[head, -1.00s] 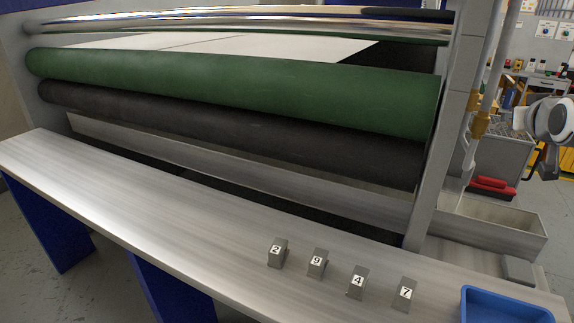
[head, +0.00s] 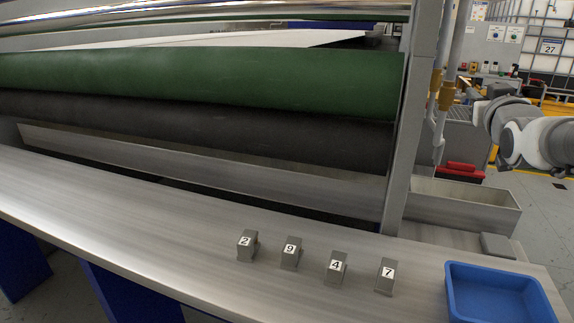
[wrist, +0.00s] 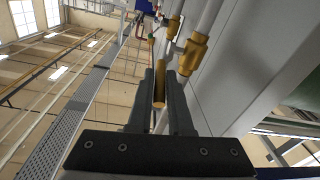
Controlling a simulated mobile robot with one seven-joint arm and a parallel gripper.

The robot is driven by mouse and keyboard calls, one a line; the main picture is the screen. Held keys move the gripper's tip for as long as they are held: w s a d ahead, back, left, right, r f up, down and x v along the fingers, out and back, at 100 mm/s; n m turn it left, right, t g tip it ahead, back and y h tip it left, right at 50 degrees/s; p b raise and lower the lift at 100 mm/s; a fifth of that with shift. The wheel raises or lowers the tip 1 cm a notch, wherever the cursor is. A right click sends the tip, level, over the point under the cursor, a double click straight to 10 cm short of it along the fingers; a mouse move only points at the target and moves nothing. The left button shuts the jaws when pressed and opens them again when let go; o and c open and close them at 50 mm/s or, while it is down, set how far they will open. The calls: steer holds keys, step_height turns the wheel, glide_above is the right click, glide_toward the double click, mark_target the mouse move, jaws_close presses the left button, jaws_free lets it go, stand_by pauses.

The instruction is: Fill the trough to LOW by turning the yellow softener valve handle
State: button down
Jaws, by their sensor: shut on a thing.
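The yellow softener valve handle (wrist: 160,88) shows in the wrist view as a slim brass-yellow bar between my fingers. My gripper (wrist: 161,78) is shut on it. In the head view my gripper (head: 466,86) is at the right of the upright pipes, small and partly hidden by my arm. Brass valve fittings (head: 447,92) sit on these pipes; two also show in the wrist view (wrist: 193,54). A grey open trough (head: 470,209) stands below the pipes at the right. Its inside is partly visible, but I cannot tell the liquid level or see a LOW mark.
Green (head: 200,82) and black (head: 200,125) rollers fill the left and middle behind a steel ledge (head: 130,195). Several numbered grey blocks and a blue tray (head: 455,300) stand on the ledge. A grey post (head: 408,120) rises left of the pipes. A red object (head: 460,169) lies behind the trough.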

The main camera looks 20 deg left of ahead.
steer(key=f+b, duration=0.1)
steer(key=b, duration=0.2)
steer(key=shift+t, duration=0.4)
steer(key=t+b, duration=0.1)
steer(key=b, duration=0.4)
steer(key=f+t+b, duration=0.1)
steer(key=b, duration=0.4)
steer(key=shift+s+f+t+y+b, duration=0.2)
steer(key=shift+f+t+y+b, duration=0.1)
steer(key=shift+y+b, duration=0.1)
steer(key=shift+t+b, duration=0.4)
steer(key=shift+b, duration=0.55)
steer(key=c, duration=0.8)
jaws_free()
steer(key=shift+c, duration=0.2)
